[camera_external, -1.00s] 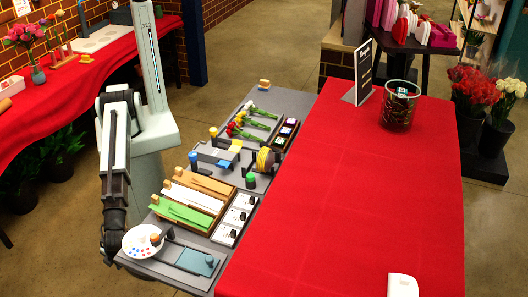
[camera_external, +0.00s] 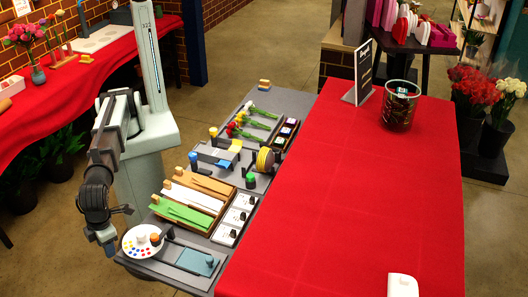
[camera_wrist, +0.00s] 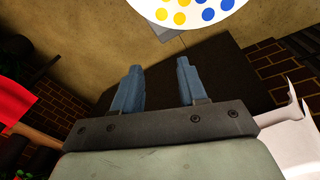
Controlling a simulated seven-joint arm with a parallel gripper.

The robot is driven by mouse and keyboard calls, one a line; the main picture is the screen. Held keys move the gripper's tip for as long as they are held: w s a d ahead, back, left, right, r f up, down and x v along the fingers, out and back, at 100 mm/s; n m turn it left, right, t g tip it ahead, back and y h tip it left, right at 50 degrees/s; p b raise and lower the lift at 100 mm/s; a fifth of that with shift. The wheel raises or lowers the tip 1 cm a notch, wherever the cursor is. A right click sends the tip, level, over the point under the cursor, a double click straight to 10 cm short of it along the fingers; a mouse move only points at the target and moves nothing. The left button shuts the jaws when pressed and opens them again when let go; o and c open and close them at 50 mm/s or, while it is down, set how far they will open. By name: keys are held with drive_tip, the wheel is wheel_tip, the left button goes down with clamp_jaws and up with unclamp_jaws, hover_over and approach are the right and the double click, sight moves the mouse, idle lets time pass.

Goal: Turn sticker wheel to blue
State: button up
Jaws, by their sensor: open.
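The sticker wheel (camera_external: 131,251) is a white disc with coloured dots, at the front left corner of the grey station. A pale knob stands on it, and a dark knob with an orange top (camera_external: 155,238) is at its right edge. In the wrist view the wheel (camera_wrist: 208,18) is cut off by the top edge; yellow dots show at left and blue dots at right. My gripper (camera_wrist: 158,68) is open and empty, its two blue-grey fingers apart. In the external view my gripper (camera_external: 109,248) is just left of the wheel, apart from it in the wrist view.
A blue pad (camera_external: 197,262) lies right of the wheel. Wooden trays with green, white and brown strips (camera_external: 185,213) stand behind it, with white boxes (camera_external: 235,216) alongside. The red table (camera_external: 340,200) is to the right, mostly clear.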

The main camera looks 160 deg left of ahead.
wheel_tip(320, 180, up, 14)
drive_tip(key=y, duration=0.1)
hover_over(140, 233)
drive_tip(key=shift+m+t, duration=0.4)
wheel_tip(140, 233, down, 13)
drive_tip(key=shift+w+r, duration=0.1)
drive_tip(key=c, duration=0.8)
drive_tip(key=shift+o, duration=0.2)
